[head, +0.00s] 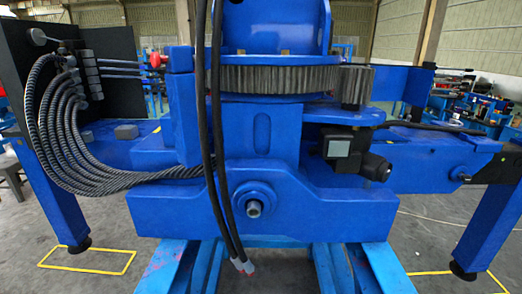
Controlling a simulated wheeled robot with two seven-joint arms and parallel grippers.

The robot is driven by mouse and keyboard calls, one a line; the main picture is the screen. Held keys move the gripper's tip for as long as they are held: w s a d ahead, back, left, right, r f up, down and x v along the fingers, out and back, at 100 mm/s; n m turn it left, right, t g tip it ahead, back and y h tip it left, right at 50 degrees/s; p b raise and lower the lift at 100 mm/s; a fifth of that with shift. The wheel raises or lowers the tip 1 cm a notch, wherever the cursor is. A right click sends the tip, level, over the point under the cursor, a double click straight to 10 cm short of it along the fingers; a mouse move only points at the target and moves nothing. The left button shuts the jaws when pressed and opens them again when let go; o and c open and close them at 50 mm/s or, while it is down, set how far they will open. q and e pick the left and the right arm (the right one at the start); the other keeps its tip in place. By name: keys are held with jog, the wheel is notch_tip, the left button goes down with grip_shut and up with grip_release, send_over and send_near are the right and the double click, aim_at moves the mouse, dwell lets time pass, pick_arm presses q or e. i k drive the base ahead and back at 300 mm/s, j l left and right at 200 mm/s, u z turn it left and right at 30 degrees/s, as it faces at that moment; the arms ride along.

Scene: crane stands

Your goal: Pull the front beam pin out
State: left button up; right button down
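A large blue crane base fills the middle of the head view, with a wide blue front beam (330,215) across it. A grey metal pin end (254,209) sticks out of a round blue flange (240,195) in the middle of the beam's face. A smaller dark pin (463,178) with a knob-like end shows on the right outrigger beam (425,160). I cannot tell which of the two is the front beam pin. Both appear seated in their holes. Neither of my grippers is in view.
Black hoses (215,130) hang in front of the crane, left of the central flange. Braided hoses (65,130) loop at the left. Blue outrigger legs (490,225) stand at both sides by yellow floor markings (88,262). Blue stands (365,270) support the base.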

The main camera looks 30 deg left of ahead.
aim_at(465, 178)
jog(key=u, duration=0.9)
jog(key=z, duration=1.3)
jog(key=i+l, duration=0.3)
jog(key=i+l+u, duration=0.1)
jog(key=i+l, duration=0.2)
jog(key=l, duration=0.2)
jog(key=i+l, duration=0.25)
jog(key=l, duration=0.15)
jog(key=i+l+u, duration=0.1)
jog(key=i+l, duration=0.45)
jog(key=l, duration=0.3)
